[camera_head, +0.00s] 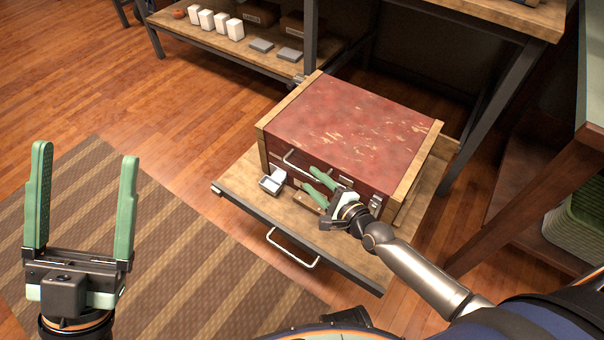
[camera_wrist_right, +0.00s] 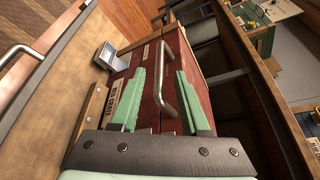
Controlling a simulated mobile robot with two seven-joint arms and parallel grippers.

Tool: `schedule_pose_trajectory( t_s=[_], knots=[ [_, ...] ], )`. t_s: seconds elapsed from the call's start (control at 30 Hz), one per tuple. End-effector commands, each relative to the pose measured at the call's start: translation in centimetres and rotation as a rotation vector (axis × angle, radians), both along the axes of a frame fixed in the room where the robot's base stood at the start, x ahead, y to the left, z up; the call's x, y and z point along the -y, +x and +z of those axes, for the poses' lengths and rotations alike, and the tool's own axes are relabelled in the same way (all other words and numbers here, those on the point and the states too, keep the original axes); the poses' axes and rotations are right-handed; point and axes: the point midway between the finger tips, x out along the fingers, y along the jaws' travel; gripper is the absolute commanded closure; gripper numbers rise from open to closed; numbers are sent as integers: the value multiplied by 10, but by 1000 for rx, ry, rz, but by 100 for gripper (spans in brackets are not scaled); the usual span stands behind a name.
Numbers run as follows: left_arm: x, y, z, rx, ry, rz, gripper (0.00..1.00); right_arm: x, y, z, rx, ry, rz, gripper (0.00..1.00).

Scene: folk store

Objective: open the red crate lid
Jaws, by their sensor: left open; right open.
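The red crate (camera_head: 350,125) with a worn red lid (camera_head: 360,118) and wooden end pieces sits on a pulled-out wooden drawer board, its lid closed. A silver bar handle (camera_head: 296,164) is on its front; it also shows in the right wrist view (camera_wrist_right: 165,85). My right gripper (camera_head: 308,177) is open at the crate front. In the right wrist view, its green fingers (camera_wrist_right: 160,72) stand either side of the handle, apart from each other; I cannot tell whether they touch it. My left gripper (camera_head: 86,150) is open and empty above the rug, away from the crate.
The drawer board (camera_head: 240,190) has its own metal handle (camera_head: 290,250) at the front. A small metal tray-like piece (camera_head: 273,180) stands by the crate's front left. A shelf with white boxes (camera_head: 214,22) is behind. Table legs stand right of the crate. The striped rug (camera_head: 180,250) is clear.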

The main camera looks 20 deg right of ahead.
Motion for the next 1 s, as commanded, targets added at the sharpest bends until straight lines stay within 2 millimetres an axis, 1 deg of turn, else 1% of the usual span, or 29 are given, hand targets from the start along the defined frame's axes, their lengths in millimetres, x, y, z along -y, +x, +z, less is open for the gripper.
schedule_pose_trajectory(
  t_s=[0.03,0.1,0.3,0.43,0.7,1.0],
  knots=[
    [0,0,-7,-3,-2,-4,18,-4,11,-5,2,2,0,54],
    [1,1,-12,-8,-5,-9,18,-8,22,-7,3,1,1,54],
    [1,1,-20,-19,-13,-19,18,-15,43,-12,0,0,1,54],
    [1,2,-22,-23,-16,-20,18,-17,49,-12,-1,0,1,54],
    [2,1,-21,-23,-15,-22,18,-17,49,-12,-1,-1,1,54],
    [2,1,-21,-22,-12,-25,18,-17,49,-12,-1,-1,1,88]
  ],
)
